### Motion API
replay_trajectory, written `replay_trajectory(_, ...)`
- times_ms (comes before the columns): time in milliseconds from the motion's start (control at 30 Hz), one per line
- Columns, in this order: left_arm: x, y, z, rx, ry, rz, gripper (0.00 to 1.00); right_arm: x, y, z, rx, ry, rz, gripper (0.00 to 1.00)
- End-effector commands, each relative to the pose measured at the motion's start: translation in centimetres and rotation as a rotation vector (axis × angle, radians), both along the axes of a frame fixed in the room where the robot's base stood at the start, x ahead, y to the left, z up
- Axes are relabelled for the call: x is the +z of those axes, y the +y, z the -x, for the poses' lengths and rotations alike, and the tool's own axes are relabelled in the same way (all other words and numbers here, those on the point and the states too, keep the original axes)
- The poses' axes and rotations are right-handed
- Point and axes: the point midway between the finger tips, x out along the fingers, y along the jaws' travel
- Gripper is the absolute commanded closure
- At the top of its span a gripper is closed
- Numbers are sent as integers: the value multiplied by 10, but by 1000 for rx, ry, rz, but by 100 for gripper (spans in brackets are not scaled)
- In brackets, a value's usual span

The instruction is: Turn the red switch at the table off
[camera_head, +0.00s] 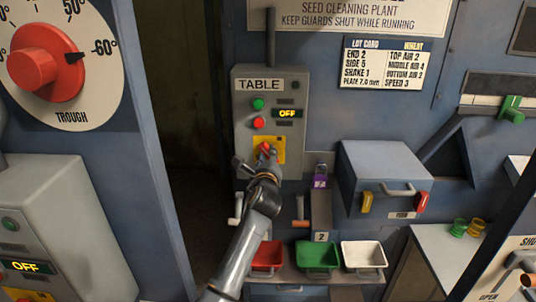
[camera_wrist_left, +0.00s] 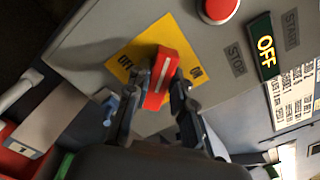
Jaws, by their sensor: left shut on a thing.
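The red switch (camera_head: 265,150) sits on a yellow plate (camera_head: 280,150) low on the grey box labelled TABLE (camera_head: 243,135). In the left wrist view the red switch (camera_wrist_left: 162,75) has a white line along it and stands between the two fingers. Its yellow plate (camera_wrist_left: 140,45) carries dark lettering on either side. My left gripper (camera_head: 262,160) is shut on the switch, one finger on each side; it fills the lower part of the left wrist view (camera_wrist_left: 155,105). The box's display (camera_head: 287,113) reads OFF. My right gripper is not in view.
Above the switch are a green button (camera_head: 258,103) and a red button (camera_head: 258,122). Below are red (camera_head: 268,256), green (camera_head: 317,256) and white (camera_head: 362,255) bins. A grey drawer box (camera_head: 385,170) juts out at right. Another control box (camera_head: 60,225) stands at lower left.

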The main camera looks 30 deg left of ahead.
Motion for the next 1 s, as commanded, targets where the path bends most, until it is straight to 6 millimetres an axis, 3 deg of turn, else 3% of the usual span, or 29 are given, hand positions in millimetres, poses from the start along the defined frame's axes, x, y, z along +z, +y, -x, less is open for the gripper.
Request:
replay_trajectory(600,-5,2,1,1,-304,497,100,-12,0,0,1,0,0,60)
replay_trajectory(1000,-7,2,1,1,-443,724,100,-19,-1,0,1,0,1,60)
